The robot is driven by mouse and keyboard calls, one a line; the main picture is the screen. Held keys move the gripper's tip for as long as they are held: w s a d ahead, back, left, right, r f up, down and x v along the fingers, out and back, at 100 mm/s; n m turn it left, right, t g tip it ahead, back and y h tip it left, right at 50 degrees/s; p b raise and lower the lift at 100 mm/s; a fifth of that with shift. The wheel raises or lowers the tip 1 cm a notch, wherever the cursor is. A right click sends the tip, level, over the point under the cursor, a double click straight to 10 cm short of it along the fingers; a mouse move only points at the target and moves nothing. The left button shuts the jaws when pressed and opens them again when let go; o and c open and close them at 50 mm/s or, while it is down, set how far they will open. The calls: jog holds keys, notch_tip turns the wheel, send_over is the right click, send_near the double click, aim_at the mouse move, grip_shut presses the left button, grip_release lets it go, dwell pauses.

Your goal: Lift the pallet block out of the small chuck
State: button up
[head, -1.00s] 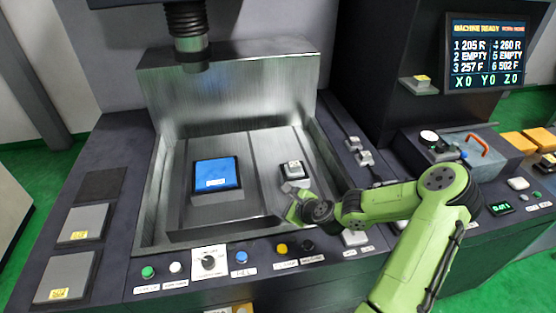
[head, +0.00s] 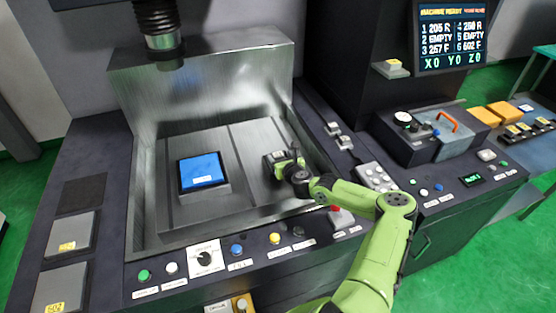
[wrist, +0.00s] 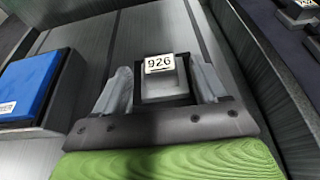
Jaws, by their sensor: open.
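The pallet block (wrist: 165,88) is a small grey block with a white tag reading 926. In the wrist view it sits in the small chuck (wrist: 184,99), whose dark body shows around its lower part. My gripper (wrist: 160,70) is open, with one finger on each side of the block. A narrow gap seems to show beside the block on both sides, but contact low down is hard to tell. In the head view my gripper (head: 282,158) is at the chuck (head: 267,169) and partly hides it and the block.
A larger blue-topped block (head: 202,171) stands to the left on the machine bed (head: 240,150). The metal tank wall (head: 318,170) rises close to the right of my gripper. A row of buttons (head: 237,250) lines the front edge. Small blocks (head: 338,137) sit on the right ledge.

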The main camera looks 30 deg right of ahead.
aim_at(278, 154)
jog(key=x, duration=0.4)
jog(key=shift+s+r, duration=0.1)
jog(key=shift+c, duration=0.7)
grip_shut()
